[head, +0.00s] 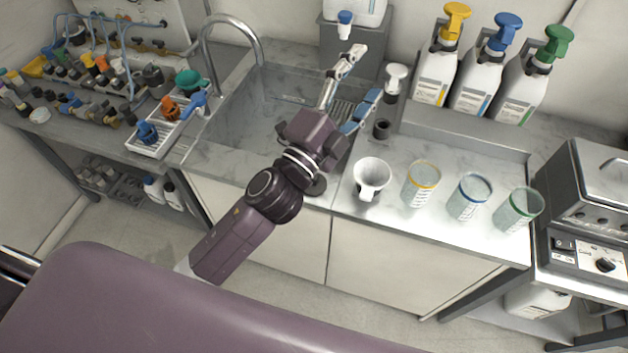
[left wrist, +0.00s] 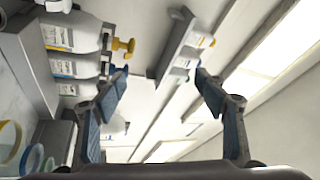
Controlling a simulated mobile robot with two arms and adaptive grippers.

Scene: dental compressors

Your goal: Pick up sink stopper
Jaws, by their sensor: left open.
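My right gripper is not in view.
A white cup (head: 372,174) and yellow (head: 421,183), blue (head: 469,196) and green-rimmed (head: 518,209) beakers line the counter. A white tray (head: 178,135) stands left of the sink.

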